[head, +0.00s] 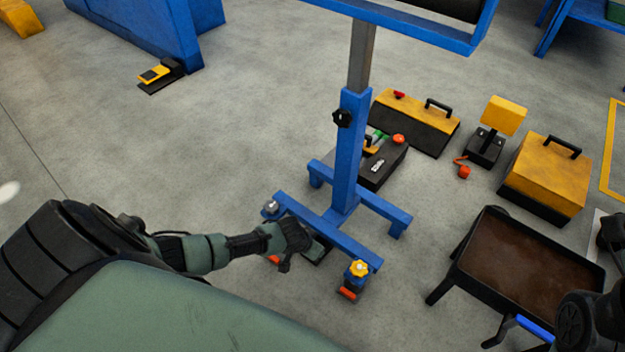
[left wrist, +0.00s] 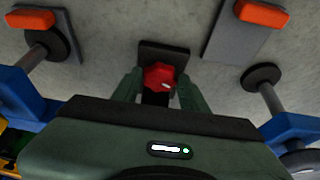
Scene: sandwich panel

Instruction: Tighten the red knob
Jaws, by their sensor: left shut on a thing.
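The red knob (left wrist: 159,75) sits in the middle of the left wrist view, in front of a small dark plate (left wrist: 165,50). My left gripper (left wrist: 158,88) has one green finger on each side of it and is shut on it. In the head view my left gripper (head: 296,240) is low at the front beam of the blue stand (head: 330,226). There it hides the red knob. My right gripper's fingers are not in view; only dark parts of my right arm show at the right edge.
A yellow knob (head: 358,268) and a grey knob (head: 270,206) sit on the beam's ends, with orange pedals below. Toolboxes (head: 545,178) and a brown-topped tray cart (head: 525,268) stand to the right.

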